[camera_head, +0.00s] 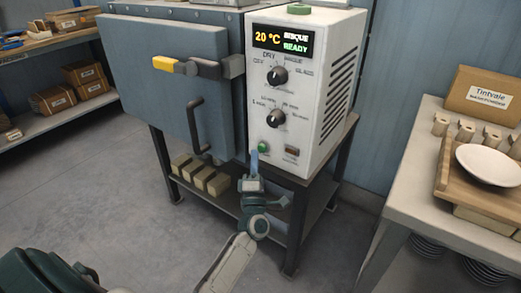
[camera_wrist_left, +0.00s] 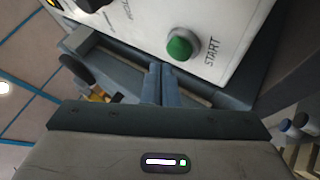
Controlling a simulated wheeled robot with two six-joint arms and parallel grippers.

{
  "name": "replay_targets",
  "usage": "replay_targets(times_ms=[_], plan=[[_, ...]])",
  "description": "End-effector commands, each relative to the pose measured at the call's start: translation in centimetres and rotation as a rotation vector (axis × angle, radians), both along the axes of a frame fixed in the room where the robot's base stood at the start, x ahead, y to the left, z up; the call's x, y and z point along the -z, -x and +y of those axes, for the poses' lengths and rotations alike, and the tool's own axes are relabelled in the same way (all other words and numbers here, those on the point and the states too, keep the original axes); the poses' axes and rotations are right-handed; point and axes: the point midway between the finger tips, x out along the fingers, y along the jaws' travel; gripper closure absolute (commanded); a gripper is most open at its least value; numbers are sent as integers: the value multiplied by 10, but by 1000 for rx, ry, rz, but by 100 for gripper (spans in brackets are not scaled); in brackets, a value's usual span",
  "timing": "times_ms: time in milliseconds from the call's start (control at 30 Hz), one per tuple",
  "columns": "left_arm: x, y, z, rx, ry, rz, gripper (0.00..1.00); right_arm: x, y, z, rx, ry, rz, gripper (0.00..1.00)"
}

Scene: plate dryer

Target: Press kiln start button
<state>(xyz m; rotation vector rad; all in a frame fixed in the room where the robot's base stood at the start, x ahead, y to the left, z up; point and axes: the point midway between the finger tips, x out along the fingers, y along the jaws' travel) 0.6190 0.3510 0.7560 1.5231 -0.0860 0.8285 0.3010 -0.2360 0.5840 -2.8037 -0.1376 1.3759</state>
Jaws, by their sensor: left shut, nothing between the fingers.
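The kiln's white control panel (camera_head: 318,100) has a small green start button (camera_head: 263,148) near its lower left. In the left wrist view the round green button (camera_wrist_left: 180,47) sits beside the printed word START. My left gripper (camera_head: 255,158) is shut and empty, with its fingertips just below and left of the button in the head view. In the left wrist view the closed fingers (camera_wrist_left: 160,72) point up toward the panel, a little left of and below the button. I cannot tell for sure whether they touch it. My right gripper is not seen.
The kiln's blue door (camera_head: 170,70) is shut, with a yellow-tipped latch (camera_head: 178,64) and a dark handle (camera_head: 195,125). The display (camera_head: 283,40) reads 20 °C, BISQUE, READY. A table (camera_head: 415,160) with a wooden tray and white plate (camera_head: 488,164) stands right. Bricks (camera_head: 205,178) lie below the kiln.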

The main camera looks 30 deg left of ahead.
Motion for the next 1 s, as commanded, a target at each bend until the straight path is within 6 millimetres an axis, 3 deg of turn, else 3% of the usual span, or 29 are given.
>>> replay_targets(times_ms=[1000], plan=[[0,-10,-1,0,0,0,100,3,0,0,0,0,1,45]])
